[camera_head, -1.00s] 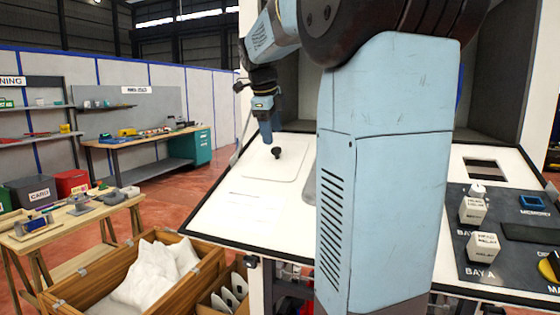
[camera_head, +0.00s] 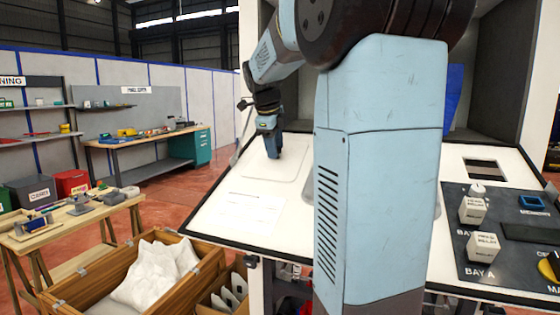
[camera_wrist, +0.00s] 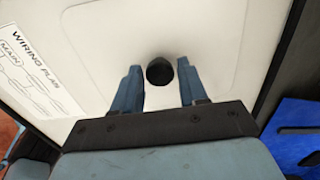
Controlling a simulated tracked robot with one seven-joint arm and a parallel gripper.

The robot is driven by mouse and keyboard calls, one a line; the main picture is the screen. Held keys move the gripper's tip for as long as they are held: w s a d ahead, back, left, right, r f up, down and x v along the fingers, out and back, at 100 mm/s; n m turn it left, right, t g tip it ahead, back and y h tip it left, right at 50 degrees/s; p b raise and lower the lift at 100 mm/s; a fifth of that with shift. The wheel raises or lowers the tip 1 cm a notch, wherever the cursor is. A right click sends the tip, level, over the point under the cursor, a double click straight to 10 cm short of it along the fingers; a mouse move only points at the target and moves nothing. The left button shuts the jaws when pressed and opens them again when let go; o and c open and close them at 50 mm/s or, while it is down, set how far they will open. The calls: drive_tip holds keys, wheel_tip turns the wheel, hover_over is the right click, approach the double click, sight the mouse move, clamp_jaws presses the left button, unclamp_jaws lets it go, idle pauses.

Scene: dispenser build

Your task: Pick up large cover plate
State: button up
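The large cover plate (camera_head: 262,168) is a white rounded rectangle lying flat on the white worktop at the back left in the head view. Its black knob (camera_wrist: 159,71) shows in the wrist view, between and slightly beyond the tips of my gripper's two blue fingers. My gripper (camera_wrist: 158,76) is open, with a gap on each side of the knob. In the head view my gripper (camera_head: 274,157) is low over the plate and hides the knob. The plate (camera_wrist: 215,45) fills much of the wrist view.
A printed wiring plan (camera_wrist: 38,65) lies on the worktop beside the plate. A dark panel (camera_head: 510,235) with white blocks is at the right. A wooden crate (camera_head: 75,285) with white wrapping stands below left. A blue object (camera_wrist: 295,135) is at the lower right in the wrist view.

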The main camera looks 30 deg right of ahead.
clamp_jaws()
wheel_tip(320, 180, up, 18)
idle(0.8)
drive_tip(key=shift+c, duration=1.1)
unclamp_jaws()
clamp_jaws()
drive_tip(key=shift+r, duration=0.1)
